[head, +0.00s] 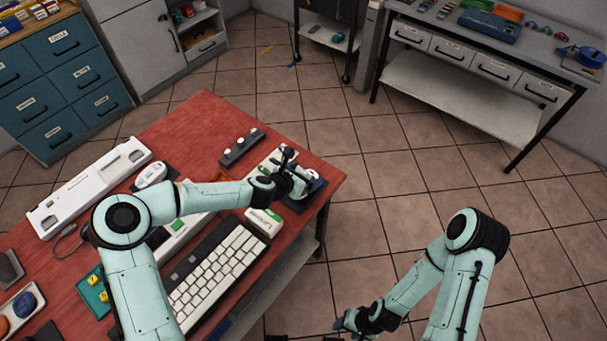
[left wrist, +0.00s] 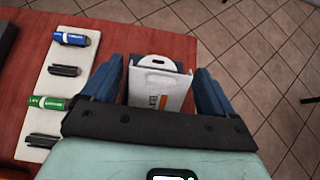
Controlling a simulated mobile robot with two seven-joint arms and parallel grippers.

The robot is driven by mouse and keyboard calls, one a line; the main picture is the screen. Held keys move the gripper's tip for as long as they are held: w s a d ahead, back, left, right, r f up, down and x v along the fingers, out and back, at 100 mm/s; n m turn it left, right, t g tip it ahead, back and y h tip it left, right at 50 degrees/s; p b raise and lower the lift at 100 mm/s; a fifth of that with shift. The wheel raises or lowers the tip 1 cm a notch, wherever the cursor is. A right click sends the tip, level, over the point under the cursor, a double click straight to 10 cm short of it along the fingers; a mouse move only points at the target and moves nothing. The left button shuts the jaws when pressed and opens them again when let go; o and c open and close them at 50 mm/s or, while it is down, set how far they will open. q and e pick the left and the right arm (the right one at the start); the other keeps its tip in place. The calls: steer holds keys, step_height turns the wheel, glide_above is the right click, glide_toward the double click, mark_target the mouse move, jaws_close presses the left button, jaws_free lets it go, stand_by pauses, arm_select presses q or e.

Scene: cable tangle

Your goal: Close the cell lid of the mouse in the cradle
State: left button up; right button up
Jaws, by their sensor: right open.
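My left gripper (head: 298,188) is over the dark cradle (head: 303,204) at the table's right edge. In the left wrist view its blue fingers (left wrist: 160,88) stand apart on either side of a white piece (left wrist: 160,85) with a slot and a printed label. This piece nearly fills the gap; I cannot tell whether the fingers touch it, or whether it is the mouse or its lid. In the head view the gripper mostly hides the cradle's contents. My right gripper (head: 343,322) is open and low, off the table at the bottom of the head view.
A pale tray (left wrist: 60,80) with blue, green and dark cells lies left of the left gripper. A keyboard (head: 215,270), a white-and-green box (head: 263,222), a dark strip with white knobs (head: 241,147) and another white mouse (head: 150,175) are on the red table (head: 195,115). Tiled floor is clear beyond its right edge.

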arm_select(q)
steer(key=b+v, duration=0.2)
steer(key=v, duration=1.1)
steer(key=shift+s+b, duration=0.2)
steer(key=shift+b, duration=0.1)
arm_select(e)
steer(key=shift+s+f, duration=0.45)
steer(key=shift+f, duration=0.35)
steer(key=shift+s+f, duration=0.4)
steer(key=shift+f, duration=0.35)
arm_select(q)
steer(key=shift+r, duration=0.1)
